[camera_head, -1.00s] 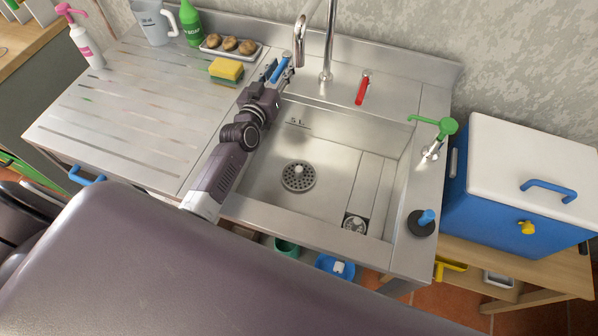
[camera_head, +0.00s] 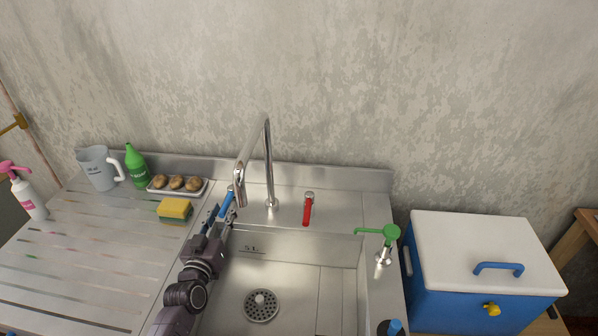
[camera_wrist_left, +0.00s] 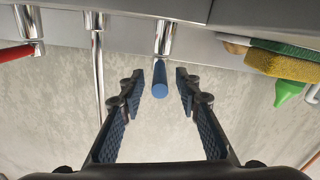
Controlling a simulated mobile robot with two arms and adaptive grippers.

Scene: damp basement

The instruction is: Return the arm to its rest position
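My left arm comes in from the lower left in the head view. Its gripper (camera_head: 220,214) is at the back left of the sink, beside the blue tap handle (camera_head: 227,200). The left wrist view shows the two dark padded fingers (camera_wrist_left: 160,78) apart. Nothing is held. My right gripper is not in view.
The steel spout (camera_head: 267,160) and the red tap handle (camera_head: 308,208) stand right of the gripper. A sponge (camera_head: 174,210) and a tray of brown items (camera_head: 205,187) lie left. A green-topped dispenser (camera_head: 383,257) and a blue cooler (camera_head: 460,305) are further right.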

